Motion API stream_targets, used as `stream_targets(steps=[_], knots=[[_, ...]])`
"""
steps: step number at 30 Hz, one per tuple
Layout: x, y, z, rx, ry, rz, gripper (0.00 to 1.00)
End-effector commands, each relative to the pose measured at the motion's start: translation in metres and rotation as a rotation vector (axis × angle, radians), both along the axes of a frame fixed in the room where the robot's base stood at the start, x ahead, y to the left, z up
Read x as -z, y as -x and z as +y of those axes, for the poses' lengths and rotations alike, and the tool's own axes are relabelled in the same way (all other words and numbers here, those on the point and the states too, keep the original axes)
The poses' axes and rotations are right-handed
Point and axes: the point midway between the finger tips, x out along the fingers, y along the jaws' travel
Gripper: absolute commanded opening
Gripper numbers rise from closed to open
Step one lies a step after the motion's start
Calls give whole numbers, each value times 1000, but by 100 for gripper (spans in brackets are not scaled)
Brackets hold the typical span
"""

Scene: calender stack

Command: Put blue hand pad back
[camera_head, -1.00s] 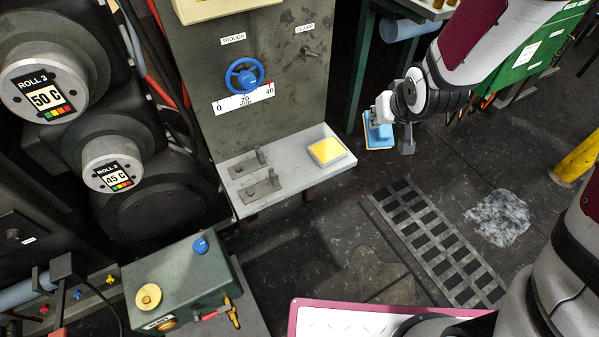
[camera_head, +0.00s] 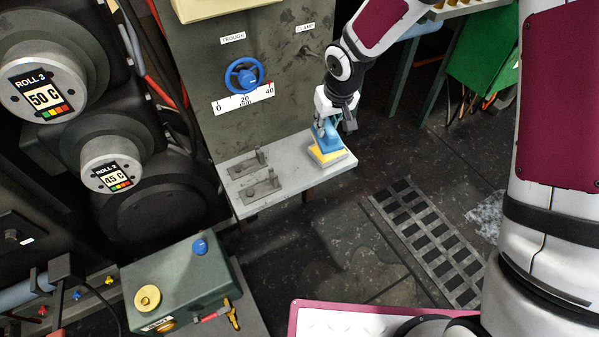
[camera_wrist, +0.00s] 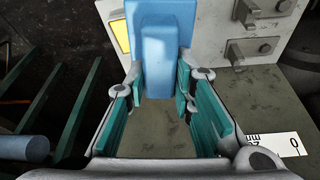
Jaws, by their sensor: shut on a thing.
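The blue hand pad (camera_head: 327,140) is held by my gripper (camera_head: 330,122) over the right end of the grey shelf. It also fills the top middle of the wrist view (camera_wrist: 160,45), with its raised handle between my teal fingers. I cannot tell whether the blue pad touches the yellow block. A yellow edge also shows left of the pad in the wrist view (camera_wrist: 119,37).
The grey shelf (camera_head: 295,183) carries two metal clamps (camera_head: 259,183) left of the pad. A blue handwheel (camera_head: 244,76) is on the panel above. Dark rollers stand at left. A green control box (camera_head: 185,285) is in front. A pink-edged white surface (camera_head: 345,312) is at the bottom.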

Motion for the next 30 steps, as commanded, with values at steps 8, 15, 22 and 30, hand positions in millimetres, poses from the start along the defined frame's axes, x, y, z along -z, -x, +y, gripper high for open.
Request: stream_targets(steps=[8,15,22,30], knots=[[45,-9,64,-124,47,103,0],[65,-9,77,-151,61,122,0],[105,-9,77,-152,61,122,0],[132,-9,76,-151,61,122,0]])
